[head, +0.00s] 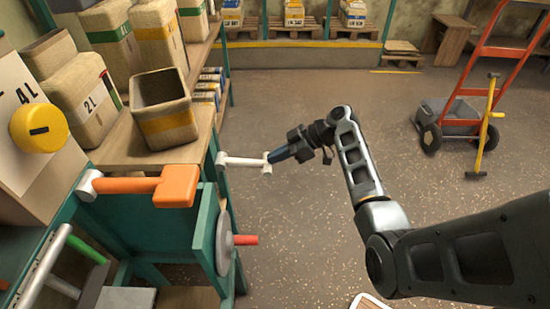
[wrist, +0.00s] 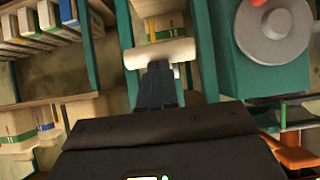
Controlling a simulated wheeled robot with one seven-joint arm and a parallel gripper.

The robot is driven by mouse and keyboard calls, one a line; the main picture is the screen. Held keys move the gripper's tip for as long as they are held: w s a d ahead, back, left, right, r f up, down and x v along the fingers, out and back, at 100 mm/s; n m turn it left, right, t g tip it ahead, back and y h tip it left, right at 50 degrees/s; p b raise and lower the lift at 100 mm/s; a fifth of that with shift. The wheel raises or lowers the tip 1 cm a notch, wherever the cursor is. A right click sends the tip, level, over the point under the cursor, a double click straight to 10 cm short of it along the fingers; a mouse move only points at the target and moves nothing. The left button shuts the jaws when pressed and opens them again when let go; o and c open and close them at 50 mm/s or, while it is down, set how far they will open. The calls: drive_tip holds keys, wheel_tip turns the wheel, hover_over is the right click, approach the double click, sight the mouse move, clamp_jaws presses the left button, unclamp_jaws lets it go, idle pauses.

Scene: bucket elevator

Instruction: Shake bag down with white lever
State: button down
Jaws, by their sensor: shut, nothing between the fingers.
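The white lever (head: 240,161) sticks out to the right from the teal machine frame and ends in a white crossbar. The crossbar (wrist: 160,53) lies straight across my fingertips in the wrist view. My gripper (head: 272,156) is shut and empty, with its blue-black fingertips at the crossbar. The dark fingers (wrist: 157,78) also show in the wrist view; I cannot tell whether they touch the bar. An open-topped tan bag (head: 160,94) with a yellow band stands upright on the wooden shelf behind the lever.
An orange lever (head: 130,186) and a grey wheel with a red handle (head: 224,243) are on the teal frame. A yellow knob (head: 39,125) and filled bags (head: 68,90) stand at left. A red hand truck (head: 487,60) is at right. Floor is clear in the middle.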

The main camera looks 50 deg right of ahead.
drive_tip(key=shift+s+f+b, duration=0.1)
drive_tip(key=shift+f+b, duration=0.8)
drive_tip(key=shift+f, duration=0.5)
